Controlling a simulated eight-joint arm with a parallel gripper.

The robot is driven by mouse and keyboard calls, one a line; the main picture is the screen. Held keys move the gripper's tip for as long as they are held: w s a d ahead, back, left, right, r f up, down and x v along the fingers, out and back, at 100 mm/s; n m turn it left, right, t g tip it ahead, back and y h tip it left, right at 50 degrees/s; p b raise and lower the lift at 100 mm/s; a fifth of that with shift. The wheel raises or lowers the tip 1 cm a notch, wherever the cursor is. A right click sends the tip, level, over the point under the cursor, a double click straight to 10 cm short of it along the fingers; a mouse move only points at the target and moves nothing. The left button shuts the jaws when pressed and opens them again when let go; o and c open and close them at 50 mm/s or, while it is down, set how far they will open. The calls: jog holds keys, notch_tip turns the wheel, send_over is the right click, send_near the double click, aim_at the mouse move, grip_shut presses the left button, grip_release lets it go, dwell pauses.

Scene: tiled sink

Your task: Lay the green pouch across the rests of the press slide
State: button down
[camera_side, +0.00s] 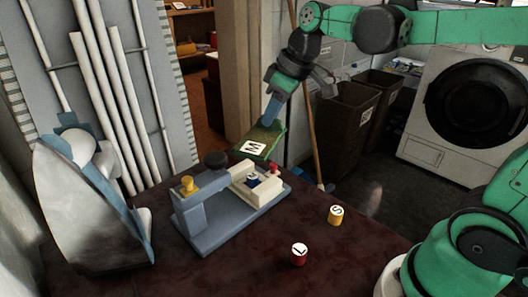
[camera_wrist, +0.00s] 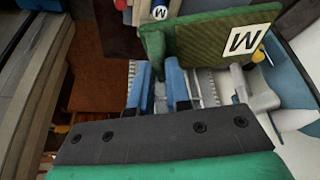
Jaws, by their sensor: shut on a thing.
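The green pouch (camera_side: 270,134) with a white "M" label is held in the air above and behind the press. My gripper (camera_side: 268,121) is shut on the pouch's edge from above. In the wrist view the pouch (camera_wrist: 193,46) stands out to the right of the fingers (camera_wrist: 160,85), its edge between them. The grey-blue press (camera_side: 208,213) stands on the table, with a yellow knob and a black knob on top. Its cream slide (camera_side: 263,197) is at the right end, below the pouch, with a small blue labelled piece (camera_side: 252,181) and a red piece (camera_side: 273,168) at it. The rests are too small to make out.
A yellow cylinder marked "S" (camera_side: 335,216) and a red cylinder marked "L" (camera_side: 299,255) stand on the dark red table (camera_side: 235,272), right of the press. A large iron (camera_side: 90,215) stands at the left. The table's front middle is clear.

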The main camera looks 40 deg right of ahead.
jog(key=d+m+h, duration=0.2)
jog(key=d+m, duration=0.2)
jog(key=d, duration=0.1)
jog(key=a, duration=0.5)
jog(key=shift+a+f, duration=0.25)
jog(key=shift+f, duration=0.05)
jog(key=shift+a, duration=0.4)
jog(key=shift+w+a+y, duration=0.1)
jog(key=shift+w+y, duration=0.1)
jog(key=shift+y, duration=0.1)
jog(key=w+n+y, duration=0.1)
jog(key=n, duration=0.2)
jog(key=shift+w+f, duration=0.1)
jog(key=shift+w, duration=0.1)
jog(key=shift+w+f+n+g+y, duration=0.65)
jog(key=shift+w+f+n, duration=0.35)
jog(key=shift+f+n, duration=1.05)
jog(key=shift+w+f+n+g+y, duration=0.4)
jog(key=shift+w+f+n+g, duration=0.55)
jog(key=shift+n, duration=1.85)
jog(key=shift+w+f+n+g+y, duration=0.55)
jog(key=shift+w+f+n, duration=0.55)
jog(key=shift+f+n, duration=1.1)
